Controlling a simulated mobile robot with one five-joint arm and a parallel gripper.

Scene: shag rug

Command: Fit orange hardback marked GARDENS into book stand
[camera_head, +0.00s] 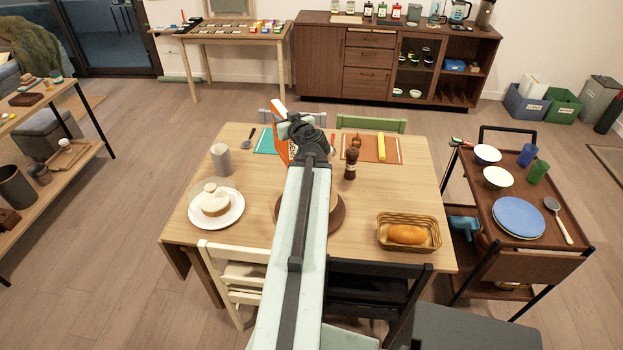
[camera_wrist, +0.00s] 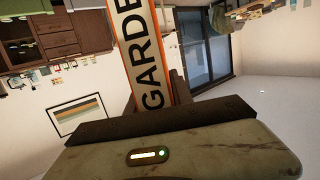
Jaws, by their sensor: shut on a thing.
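My gripper (camera_head: 297,132) is shut on the orange hardback (camera_head: 280,146), held above the far part of the dining table in the head view. The book is tilted, with its orange cover and white edge showing. In the wrist view the book (camera_wrist: 150,62) runs up from the jaws, its white spine edged in orange with the black letters "GARDE" readable. The rest of the title is cut off by the frame. I cannot make out a book stand in either view.
The dining table (camera_head: 235,180) holds a cake on a plate (camera_head: 216,207), a grey cup (camera_head: 221,160), a pepper mill (camera_head: 350,164) and a bread basket (camera_head: 408,231). Chairs surround it. A trolley (camera_head: 520,232) stands right, a sideboard (camera_head: 395,60) behind. Open floor lies left.

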